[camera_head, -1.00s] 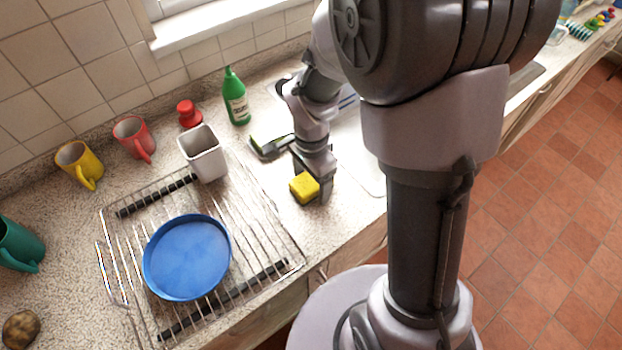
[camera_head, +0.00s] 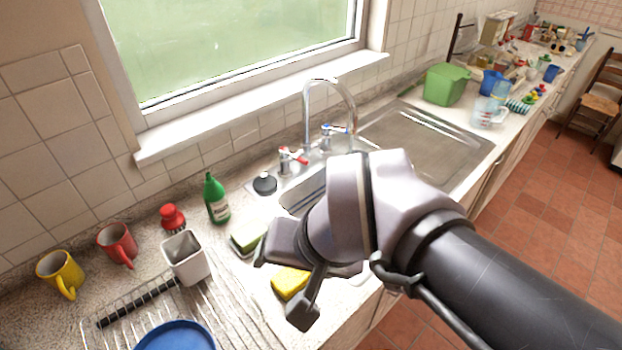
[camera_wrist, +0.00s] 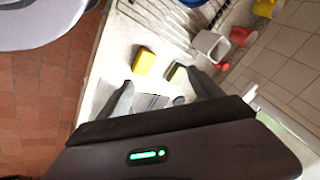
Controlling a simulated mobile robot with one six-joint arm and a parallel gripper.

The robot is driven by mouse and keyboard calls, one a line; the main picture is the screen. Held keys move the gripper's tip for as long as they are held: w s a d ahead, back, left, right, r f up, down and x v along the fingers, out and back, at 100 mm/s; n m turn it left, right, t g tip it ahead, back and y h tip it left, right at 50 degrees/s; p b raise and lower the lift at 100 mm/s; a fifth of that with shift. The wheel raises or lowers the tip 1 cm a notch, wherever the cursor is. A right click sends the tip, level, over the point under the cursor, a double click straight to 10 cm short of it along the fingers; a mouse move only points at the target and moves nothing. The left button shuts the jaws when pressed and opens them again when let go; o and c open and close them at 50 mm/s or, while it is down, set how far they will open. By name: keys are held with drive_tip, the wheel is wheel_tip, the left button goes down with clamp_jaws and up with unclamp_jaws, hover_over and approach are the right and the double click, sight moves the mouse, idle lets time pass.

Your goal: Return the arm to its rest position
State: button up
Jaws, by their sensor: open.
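My gripper (camera_head: 283,283) is above the counter beside the sink in the head view, its two fingers spread apart with nothing between them. It also shows open in the wrist view (camera_wrist: 160,88). A yellow sponge (camera_head: 290,282) lies on the counter below and behind the fingers, and it shows clear of them in the wrist view (camera_wrist: 144,61). A green sponge (camera_head: 249,236) lies farther back, partly hidden by the gripper. My arm crosses the right of the head view and hides part of the sink.
A white cup (camera_head: 186,258), red mug (camera_head: 118,244), yellow mug (camera_head: 61,273) and green bottle (camera_head: 216,198) stand nearby. The tap (camera_head: 330,105) rises behind the sink.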

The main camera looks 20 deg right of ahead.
drive_tip(key=shift+s+a+f+n+t+b, duration=0.1)
drive_tip(key=shift+s+f+n+b, duration=0.15)
drive_tip(key=shift+f+b, duration=0.35)
drive_tip(key=shift+s+a+f+n+t+b, duration=0.1)
drive_tip(key=shift+s+f+n+b, duration=0.2)
drive_tip(key=shift+f+b, duration=0.35)
drive_tip(key=shift+s+a+f+n+t+b, duration=0.1)
drive_tip(key=shift+s+f+n+b, duration=0.25)
drive_tip(key=shift+b, duration=0.4)
drive_tip(key=shift+w, duration=0.15)
